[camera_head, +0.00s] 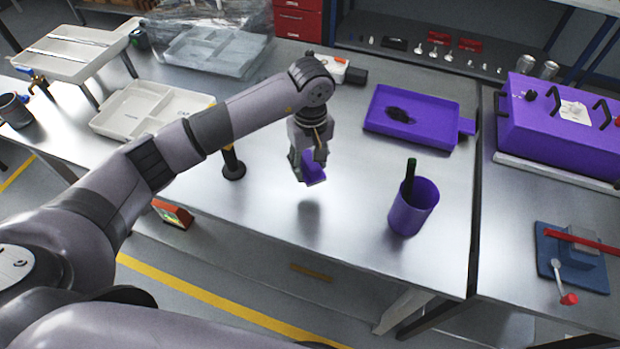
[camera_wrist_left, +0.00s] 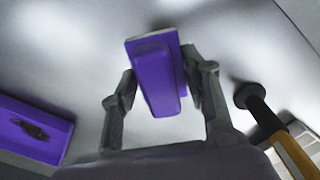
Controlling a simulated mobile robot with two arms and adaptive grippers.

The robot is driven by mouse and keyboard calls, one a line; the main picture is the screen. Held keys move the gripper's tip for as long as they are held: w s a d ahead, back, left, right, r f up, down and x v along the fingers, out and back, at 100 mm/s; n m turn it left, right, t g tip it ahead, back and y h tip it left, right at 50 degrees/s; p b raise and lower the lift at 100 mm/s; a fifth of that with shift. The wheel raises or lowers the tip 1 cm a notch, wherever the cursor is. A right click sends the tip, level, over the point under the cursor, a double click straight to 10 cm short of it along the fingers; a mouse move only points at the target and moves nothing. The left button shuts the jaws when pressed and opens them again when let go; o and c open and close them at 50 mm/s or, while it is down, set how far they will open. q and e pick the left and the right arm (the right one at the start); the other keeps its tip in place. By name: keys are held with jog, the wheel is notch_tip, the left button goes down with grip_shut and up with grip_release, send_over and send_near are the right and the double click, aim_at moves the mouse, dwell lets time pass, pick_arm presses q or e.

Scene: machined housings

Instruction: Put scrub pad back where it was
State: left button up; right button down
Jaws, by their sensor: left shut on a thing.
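The scrub pad is a purple block with a pale edge; it shows in the head view (camera_head: 314,172) and, larger, in the left wrist view (camera_wrist_left: 158,75). My left gripper (camera_head: 309,165) is shut on it and holds it above the bare metal tabletop, with a shadow below. In the left wrist view the two fingers (camera_wrist_left: 160,90) sit on either side of the pad. My right gripper is not in view.
A purple tray (camera_head: 451,104) holding a dark item lies right of the gripper. A purple cup (camera_head: 411,212) with a dark green handle stands nearer the front edge. A black and yellow upright tool (camera_head: 233,168) stands left of the gripper. The tabletop between is clear.

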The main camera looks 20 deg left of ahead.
aim_at(310, 191)
pick_arm(q)
notch_tip(310, 191, down, 4)
jog(key=shift+r+p, duration=0.15)
jog(key=shift+p, duration=0.15)
notch_tip(310, 191, down, 4)
jog(key=shift+f+p, duration=0.2)
jog(key=shift+p, duration=0.3)
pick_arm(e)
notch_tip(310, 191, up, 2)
pick_arm(q)
jog(key=shift+f, duration=0.1)
jog(key=o, duration=0.6)
jog(key=shift+f, duration=0.1)
jog(key=o, duration=0.5)
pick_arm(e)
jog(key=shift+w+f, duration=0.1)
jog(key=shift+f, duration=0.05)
